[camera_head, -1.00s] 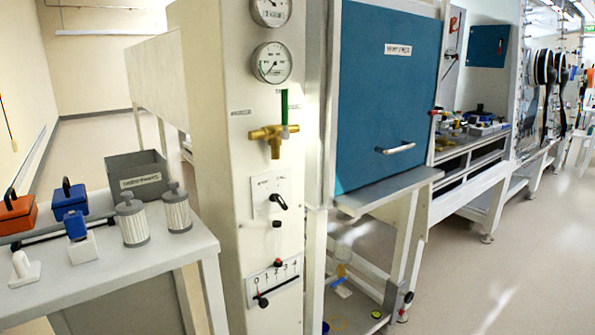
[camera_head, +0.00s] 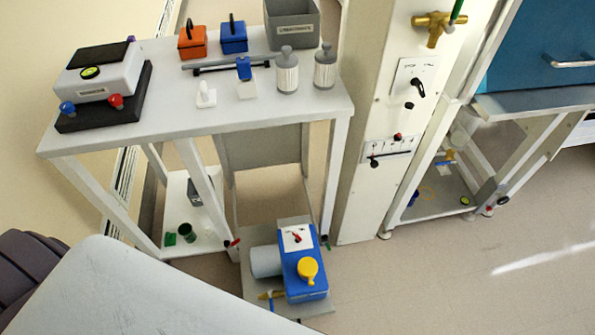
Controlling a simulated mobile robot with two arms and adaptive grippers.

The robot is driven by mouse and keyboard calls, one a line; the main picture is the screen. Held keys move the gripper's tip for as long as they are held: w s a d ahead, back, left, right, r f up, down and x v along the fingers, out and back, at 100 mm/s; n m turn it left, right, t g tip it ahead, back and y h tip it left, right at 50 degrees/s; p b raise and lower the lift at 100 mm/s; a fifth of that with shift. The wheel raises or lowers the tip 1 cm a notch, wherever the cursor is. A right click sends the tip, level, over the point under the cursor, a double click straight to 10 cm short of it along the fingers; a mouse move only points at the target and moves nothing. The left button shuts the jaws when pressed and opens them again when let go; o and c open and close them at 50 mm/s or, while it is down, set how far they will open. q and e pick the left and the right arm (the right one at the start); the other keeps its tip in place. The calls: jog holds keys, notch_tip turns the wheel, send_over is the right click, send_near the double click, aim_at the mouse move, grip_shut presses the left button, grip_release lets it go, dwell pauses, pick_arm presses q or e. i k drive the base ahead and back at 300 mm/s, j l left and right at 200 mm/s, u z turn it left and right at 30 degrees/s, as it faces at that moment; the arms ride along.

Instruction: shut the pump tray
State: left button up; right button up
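The pump tray (camera_head: 318,309) is a low grey tray near the floor under the light grey bench. It is pulled out and sticks out past the bench's front legs. On it sits a blue pump (camera_head: 303,268) with a white top plate, a red switch, a yellow knob and a grey cylinder at its left side. A brass-coloured valve part (camera_head: 270,295) is at the tray's front left. Neither of my grippers is in view.
The bench (camera_head: 230,115) carries orange and blue cases, a grey bin (camera_head: 292,28), two canisters and a boxed device (camera_head: 105,78). A white panel column (camera_head: 385,120) stands right of the bench. A lower shelf (camera_head: 195,220) is left of the tray. Floor at right is clear.

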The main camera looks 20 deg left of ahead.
aim_at(265, 265)
jog(key=j+u, duration=0.15)
jog(key=u, duration=0.4)
jog(key=k+j, duration=0.1)
jog(key=k, duration=0.5)
jog(key=k+j, duration=0.1)
jog(key=k, duration=0.45)
jog(key=k+j, duration=0.1)
jog(key=k, duration=0.5)
